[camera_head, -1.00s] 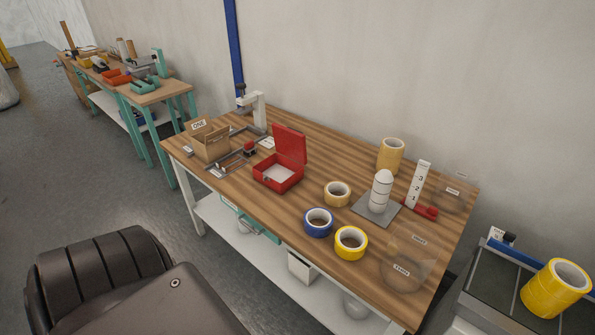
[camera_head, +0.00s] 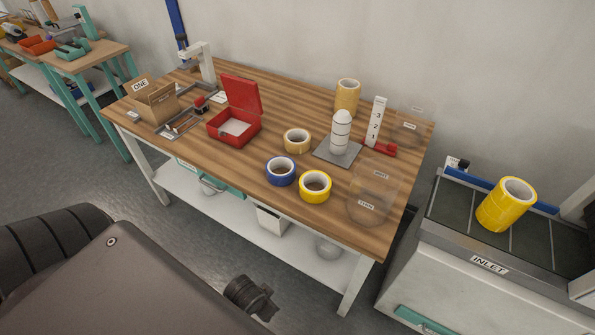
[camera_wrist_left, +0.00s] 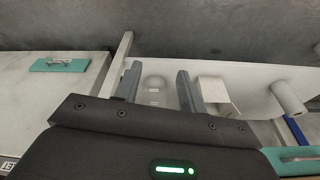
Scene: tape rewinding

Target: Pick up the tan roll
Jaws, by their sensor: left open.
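A short tan roll (camera_head: 297,140) lies flat on the wooden bench in the head view, behind the blue roll (camera_head: 281,171) and the yellow roll (camera_head: 315,187). A taller tan roll or stack (camera_head: 347,96) stands farther back by the wall. My left gripper (camera_wrist_left: 159,70) is open in the left wrist view, with nothing between its fingers. Beyond them show the bench's lower shelf and the floor; no tan roll is in that view. A dark part of mine shows low in the head view, in front of the bench. My right gripper is not in view.
A white stacked post on a grey plate (camera_head: 338,150) stands right of the short tan roll. An open red box (camera_head: 234,128) is to its left, and a clear dome (camera_head: 374,190) sits near the bench's right end.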

